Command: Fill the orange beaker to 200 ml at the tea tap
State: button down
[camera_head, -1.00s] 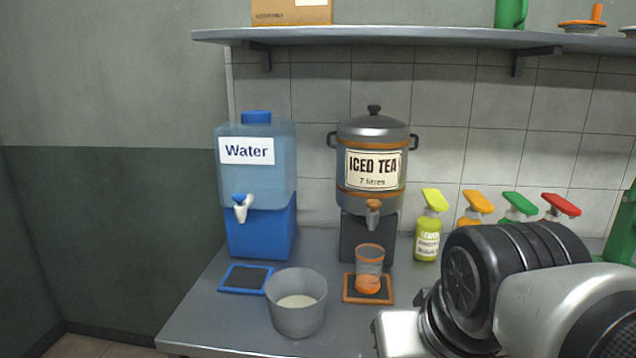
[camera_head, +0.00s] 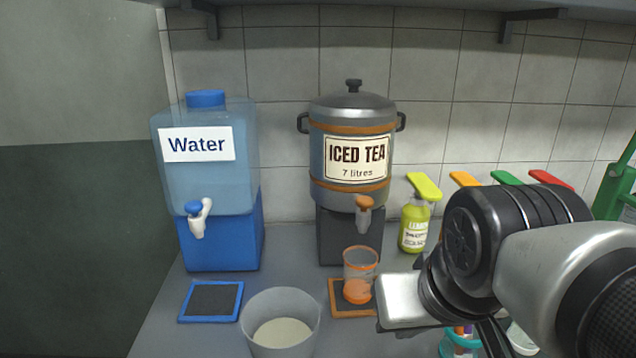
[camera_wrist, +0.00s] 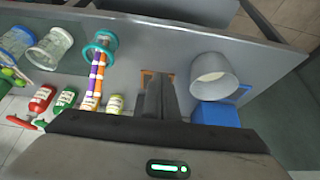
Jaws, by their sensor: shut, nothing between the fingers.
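The clear orange-rimmed beaker (camera_head: 360,266) stands upright on the orange-edged mat (camera_head: 338,298), below the tea tap (camera_head: 364,206). Its lower part looks orange; I cannot tell liquid from tinted base, nor read any scale marks. The tap has an orange handle and a grey spout, on the front of the iced tea urn (camera_head: 350,150). No stream shows clearly. My gripper (camera_wrist: 160,92) is shut and empty in the wrist view, its fingers covering most of the orange mat and hiding the beaker. In the head view my arm is right of the beaker and its fingertips are not clear.
A blue water dispenser (camera_head: 208,185) stands left, with a blue-edged mat (camera_head: 212,317) before it. A grey bucket with pale contents (camera_head: 280,322) stands in front, close to the beaker. A lemon bottle (camera_head: 414,226) and other coloured-top bottles stand right. A shelf (camera_head: 420,8) runs above.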

jog(key=w+r+n+g+p, duration=0.1)
jog(key=w+r+n+p, duration=0.4)
jog(key=r, duration=0.4)
notch_tip(320, 180, up, 12)
jog(key=n+g+p, duration=0.4)
jog(key=n+p, duration=0.9)
jog(key=p, duration=0.2)
send_over(367, 201)
jog(key=s, duration=0.1)
jog(key=shift+s+f, duration=0.1)
jog(key=f, duration=0.9)
jog(key=w+f+b, duration=0.1)
jog(key=f, duration=0.4)
